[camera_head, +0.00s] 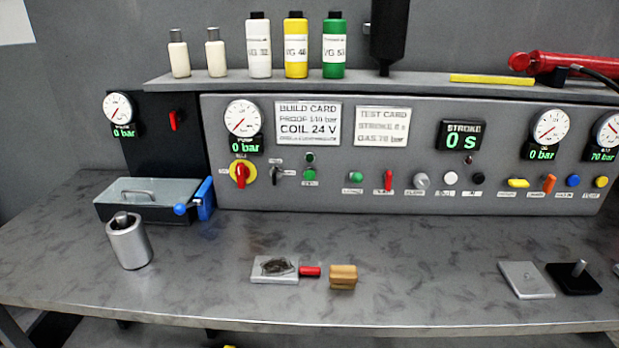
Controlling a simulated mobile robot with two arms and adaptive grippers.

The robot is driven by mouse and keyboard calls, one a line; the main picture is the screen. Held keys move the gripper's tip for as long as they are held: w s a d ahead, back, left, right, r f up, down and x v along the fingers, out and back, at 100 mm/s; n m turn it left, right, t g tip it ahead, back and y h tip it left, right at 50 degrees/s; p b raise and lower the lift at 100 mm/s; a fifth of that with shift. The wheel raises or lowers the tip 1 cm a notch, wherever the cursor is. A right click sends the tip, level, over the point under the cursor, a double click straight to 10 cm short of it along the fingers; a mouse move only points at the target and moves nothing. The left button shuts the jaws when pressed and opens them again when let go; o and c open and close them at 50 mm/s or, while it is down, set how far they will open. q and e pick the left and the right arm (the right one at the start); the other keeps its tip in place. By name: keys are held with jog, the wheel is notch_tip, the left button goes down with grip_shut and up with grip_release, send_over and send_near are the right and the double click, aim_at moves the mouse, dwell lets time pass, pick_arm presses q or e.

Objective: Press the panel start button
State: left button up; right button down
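A grey control panel (400,150) stands along the back of the bench. A green button (309,174) with a small label sits right of a black selector switch (278,175). A second green button (355,177) sits further right, beside a red lever (388,180). The labels are too small to read, so I cannot tell which button is start. A red knob on a yellow disc (241,174) is at the panel's left. Neither of my grippers is in view.
A metal cylinder (129,243), a grey plate with a dark part (274,269), a red piece (310,271) and a tan block (343,277) stand on the bench (420,270). Flat plates (526,280) lie at right. Bottles (296,48) line the shelf.

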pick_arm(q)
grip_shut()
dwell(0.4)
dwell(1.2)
